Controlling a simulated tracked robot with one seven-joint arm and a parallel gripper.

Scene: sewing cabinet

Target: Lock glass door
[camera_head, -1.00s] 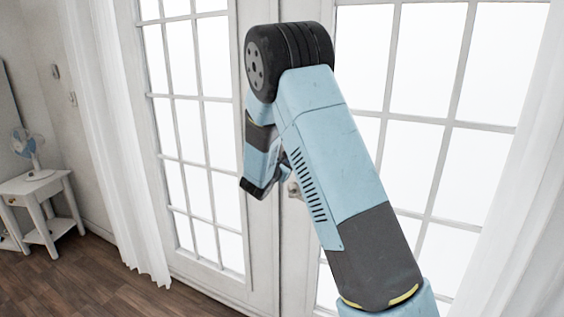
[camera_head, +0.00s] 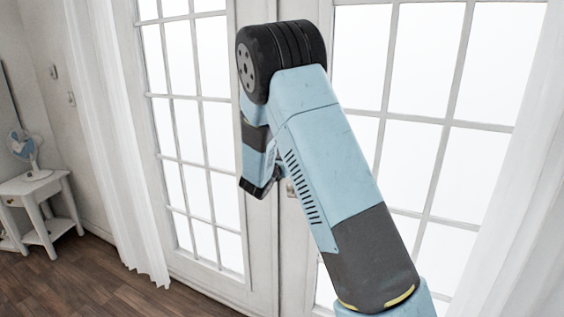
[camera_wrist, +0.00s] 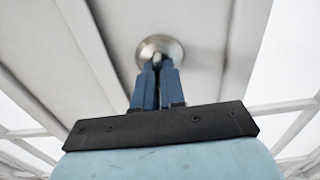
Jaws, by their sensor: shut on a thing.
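The white double glass door (camera_head: 180,130) is closed, with many panes in each leaf. In the wrist view a round metal lock knob (camera_wrist: 160,42) sits on the white door frame (camera_wrist: 200,70). My gripper (camera_wrist: 157,66) has its two blue fingers together at the knob, shut on its front part. The fingertips cover the middle of the knob, so its turn angle is hidden. In the head view my arm hides most of the gripper, and a small metal fitting (camera_head: 291,190) shows beside it on the door.
White curtains (camera_head: 125,150) hang at the left, with another curtain (camera_head: 520,220) at the right. A small white table (camera_head: 35,205) with a fan (camera_head: 25,150) stands at the far left. The wooden floor (camera_head: 90,280) is clear at lower left.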

